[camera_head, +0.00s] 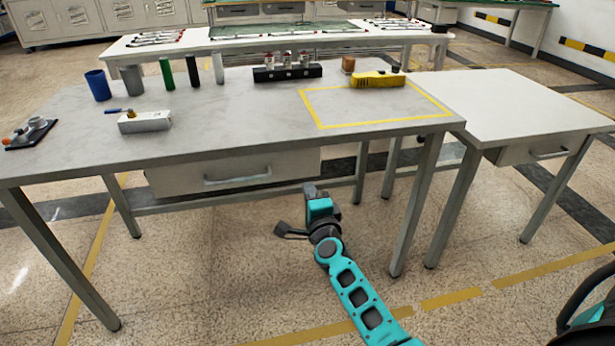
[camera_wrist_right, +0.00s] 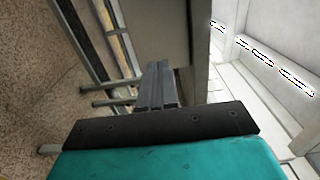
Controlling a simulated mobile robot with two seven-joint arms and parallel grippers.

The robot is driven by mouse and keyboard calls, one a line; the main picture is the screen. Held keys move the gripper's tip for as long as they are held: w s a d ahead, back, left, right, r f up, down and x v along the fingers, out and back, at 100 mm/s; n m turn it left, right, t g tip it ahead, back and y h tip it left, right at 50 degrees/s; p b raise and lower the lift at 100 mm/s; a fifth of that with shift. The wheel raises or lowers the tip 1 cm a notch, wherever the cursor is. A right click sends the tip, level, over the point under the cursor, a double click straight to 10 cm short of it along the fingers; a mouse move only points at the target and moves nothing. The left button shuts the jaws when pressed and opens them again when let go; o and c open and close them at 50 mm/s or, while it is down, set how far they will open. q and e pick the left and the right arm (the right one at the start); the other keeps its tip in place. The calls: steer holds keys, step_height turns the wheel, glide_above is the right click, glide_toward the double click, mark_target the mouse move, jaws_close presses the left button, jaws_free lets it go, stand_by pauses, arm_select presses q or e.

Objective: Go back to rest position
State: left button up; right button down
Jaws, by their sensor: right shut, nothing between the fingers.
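The right arm comes in from the bottom of the head view. My left gripper is in neither view.
On the table stand several cylinders, a grey block (camera_head: 145,122), a black rack (camera_head: 287,73) and a yellow tool (camera_head: 378,80) by a yellow taped outline. A smaller table (camera_head: 505,105) adjoins at right.

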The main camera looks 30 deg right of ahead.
steer(key=s+a+f+n+g+y, duration=0.35)
steer(key=s+a+n, duration=0.45)
steer(key=s+n, duration=0.45)
steer(key=s+a+f+n+g+y, duration=0.3)
steer(key=s+a+n+y, duration=0.2)
steer(key=s+a+n, duration=0.5)
arm_select(q)
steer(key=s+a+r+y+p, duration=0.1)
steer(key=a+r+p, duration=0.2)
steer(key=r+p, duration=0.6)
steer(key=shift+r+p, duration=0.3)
steer(key=shift+p, duration=1.75)
arm_select(e)
steer(key=s+d+r, duration=0.2)
steer(key=r, duration=0.2)
steer(key=s+d+r+n+h, duration=0.1)
steer(key=s+d+r, duration=0.1)
steer(key=d+r, duration=0.1)
steer(key=shift+s+r, duration=0.2)
steer(key=shift+r, duration=0.35)
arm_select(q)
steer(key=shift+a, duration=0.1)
arm_select(e)
steer(key=shift+h, duration=0.25)
